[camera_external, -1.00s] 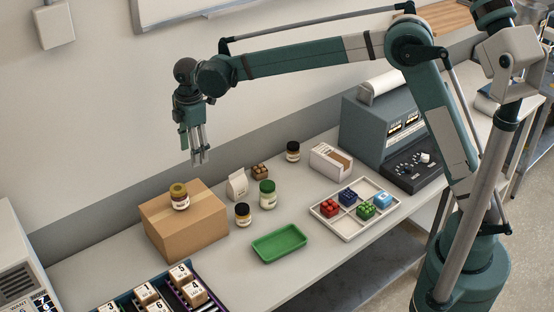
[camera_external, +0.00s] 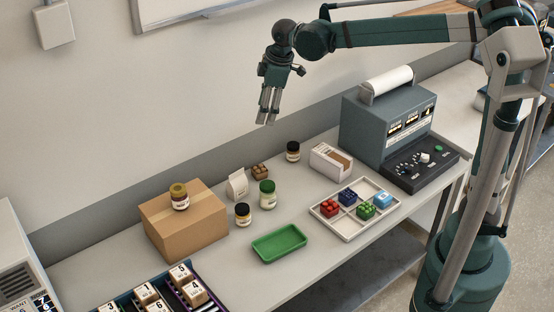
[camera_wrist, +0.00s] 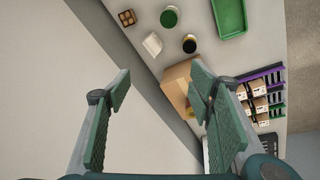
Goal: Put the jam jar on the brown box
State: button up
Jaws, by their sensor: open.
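The brown box (camera_external: 200,222) stands on the counter's left part. A small jar (camera_external: 180,196) with a mustard lid, reddish contents and a pale label stands upright on its top; it is likely the jam jar, but its label is too small to read. My gripper (camera_external: 267,121) hangs in the air above the counter's back, to the right of the box and well above it. It is open and empty, fingers apart in the wrist view (camera_wrist: 160,82).
Near the box stand a dark jar (camera_external: 242,214), a green-lidded jar (camera_external: 267,194), a white carton (camera_external: 237,185) and a brown block (camera_external: 260,171). A black-lidded jar (camera_external: 293,151) is further back. A green tray (camera_external: 279,243) and a divided tray (camera_external: 328,222) lie in front.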

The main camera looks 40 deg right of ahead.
jog(key=s+d+f+m+t, duration=0.25)
jog(key=s+d+m, duration=0.55)
jog(key=s+d, duration=1.35)
jog(key=s+d+f+m+t+h, duration=0.1)
jog(key=s+d+f+m+t, duration=0.1)
jog(key=s+d+f, duration=0.3)
jog(key=s+d+m, duration=0.1)
jog(key=s+d, duration=0.1)
jog(key=shift+s+d+f+m, duration=0.25)
jog(key=shift+s+f+m, duration=0.05)
jog(key=shift+s, duration=0.1)
